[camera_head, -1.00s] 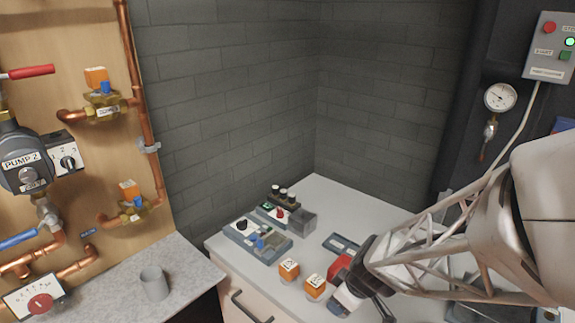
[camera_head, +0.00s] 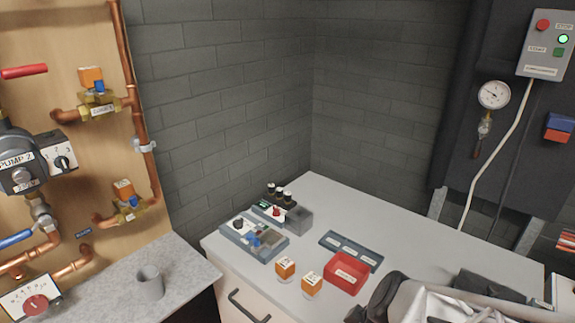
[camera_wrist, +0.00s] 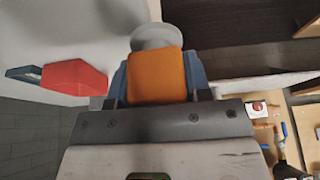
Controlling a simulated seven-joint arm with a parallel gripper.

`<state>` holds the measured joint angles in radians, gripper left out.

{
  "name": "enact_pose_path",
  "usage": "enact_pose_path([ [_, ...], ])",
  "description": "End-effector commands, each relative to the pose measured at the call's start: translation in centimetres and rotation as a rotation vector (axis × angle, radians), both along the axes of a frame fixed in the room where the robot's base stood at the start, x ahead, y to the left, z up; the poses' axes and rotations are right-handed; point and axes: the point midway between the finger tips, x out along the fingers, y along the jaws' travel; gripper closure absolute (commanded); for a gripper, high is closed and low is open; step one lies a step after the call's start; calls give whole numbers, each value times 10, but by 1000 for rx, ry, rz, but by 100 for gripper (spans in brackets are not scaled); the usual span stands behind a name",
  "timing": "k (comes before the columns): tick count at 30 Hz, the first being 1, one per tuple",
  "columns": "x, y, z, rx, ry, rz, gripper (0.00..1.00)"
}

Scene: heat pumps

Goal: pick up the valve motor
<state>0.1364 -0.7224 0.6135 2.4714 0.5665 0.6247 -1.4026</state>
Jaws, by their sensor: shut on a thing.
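In the wrist view, an orange valve motor (camera_wrist: 156,76) sits between the blue-grey fingers of my gripper (camera_wrist: 158,84), which is shut on it. A round pale grey piece (camera_wrist: 157,37) shows just beyond the motor; I cannot tell whether it is joined to it. In the head view, the dark end of my arm is at the bottom right, and the held motor is hidden. Two more orange valve motors, a left one (camera_head: 285,266) and a right one (camera_head: 311,283), stand on round pale bases on the worktop.
A grey cup (camera_head: 149,283) stands on the left counter. The pipe board has two orange-topped valves (camera_head: 91,77) (camera_head: 123,189). Worktop behind the trays is clear.

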Motion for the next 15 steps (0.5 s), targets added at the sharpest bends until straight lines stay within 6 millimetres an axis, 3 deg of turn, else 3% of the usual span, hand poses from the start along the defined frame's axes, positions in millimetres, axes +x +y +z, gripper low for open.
enact_pose_path([
  [6, -23, -1, 2, 0, -1, -1, 84],
  [15, -39, -2, 4, 0, 0, 0, 84],
])
